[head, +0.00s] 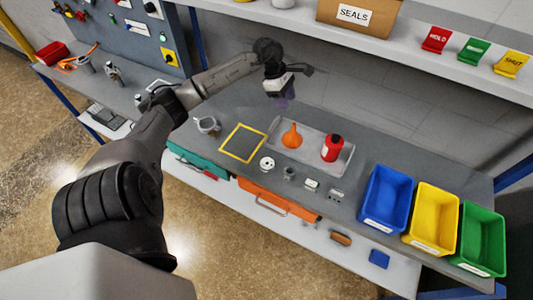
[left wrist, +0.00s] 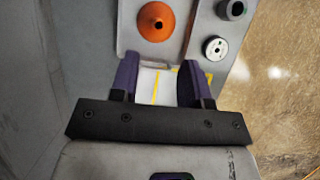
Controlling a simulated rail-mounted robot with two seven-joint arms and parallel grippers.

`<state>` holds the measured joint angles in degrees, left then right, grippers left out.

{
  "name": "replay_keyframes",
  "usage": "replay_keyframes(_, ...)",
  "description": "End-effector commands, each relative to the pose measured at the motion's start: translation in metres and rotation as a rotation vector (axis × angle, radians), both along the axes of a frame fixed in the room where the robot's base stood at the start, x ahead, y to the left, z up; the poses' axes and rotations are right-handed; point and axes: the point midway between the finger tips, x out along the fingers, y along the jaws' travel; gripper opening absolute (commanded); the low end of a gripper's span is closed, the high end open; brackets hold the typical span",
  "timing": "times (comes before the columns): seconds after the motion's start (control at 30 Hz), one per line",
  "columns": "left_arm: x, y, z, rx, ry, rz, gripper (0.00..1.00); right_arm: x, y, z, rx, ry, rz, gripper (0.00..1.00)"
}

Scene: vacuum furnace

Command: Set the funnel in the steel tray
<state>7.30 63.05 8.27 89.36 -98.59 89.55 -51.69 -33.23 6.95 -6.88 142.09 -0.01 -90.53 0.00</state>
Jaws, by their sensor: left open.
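The orange funnel (head: 291,137) stands in the left part of the shallow steel tray (head: 312,151) on the grey bench, spout up. In the left wrist view the funnel (left wrist: 156,21) shows near the top, inside the tray (left wrist: 183,42), apart from the fingers. My left gripper (head: 283,102) hangs above the bench, behind and slightly left of the funnel. In the left wrist view its two purple fingers (left wrist: 158,84) are apart with nothing between them. My right gripper is not in view.
A red bottle (head: 332,148) stands in the tray's right part. A yellow-outlined square (head: 243,142) lies left of the tray. Small parts, including a white disc (head: 267,163), stand in front. Blue (head: 386,198), yellow (head: 432,218) and green (head: 481,239) bins stand right. A shelf (head: 290,20) overhangs behind.

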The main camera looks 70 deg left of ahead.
Motion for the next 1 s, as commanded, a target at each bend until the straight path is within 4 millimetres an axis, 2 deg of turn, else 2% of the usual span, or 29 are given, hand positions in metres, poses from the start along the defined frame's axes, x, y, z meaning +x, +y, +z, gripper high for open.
replay_keyframes(0.07,0.007,-0.021,-0.011,-0.064,-0.044,0.005,0.43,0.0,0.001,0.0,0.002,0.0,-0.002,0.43)
replay_keyframes(0.13,0.017,-0.049,-0.02,-0.165,-0.114,0.025,0.43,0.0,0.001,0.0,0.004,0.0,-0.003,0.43)
replay_keyframes(0.23,0.031,-0.104,-0.029,-0.384,-0.233,0.096,0.43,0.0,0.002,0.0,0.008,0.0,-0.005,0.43)
replay_keyframes(0.3,0.038,-0.142,-0.029,-0.574,-0.309,0.181,0.43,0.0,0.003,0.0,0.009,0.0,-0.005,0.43)
replay_keyframes(0.4,0.042,-0.185,-0.022,-0.859,-0.385,0.343,0.43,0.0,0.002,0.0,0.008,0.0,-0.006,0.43)
replay_keyframes(0.5,0.041,-0.212,-0.014,-1.141,-0.419,0.55,0.43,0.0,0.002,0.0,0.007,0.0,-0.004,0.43)
replay_keyframes(0.63,0.032,-0.226,-0.012,-1.486,-0.401,0.887,0.43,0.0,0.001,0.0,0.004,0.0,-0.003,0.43)
replay_keyframes(0.77,0.014,-0.227,-0.029,-1.774,-0.314,1.293,0.43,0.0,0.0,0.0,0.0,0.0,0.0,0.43)
replay_keyframes(0.9,-0.02,-0.231,-0.067,-1.977,-0.15,1.8,0.43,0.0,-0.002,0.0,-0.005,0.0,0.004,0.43)
replay_keyframes(1.0,-0.055,-0.244,-0.101,-2.024,0.005,2.194,0.43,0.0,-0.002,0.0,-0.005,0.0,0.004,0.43)
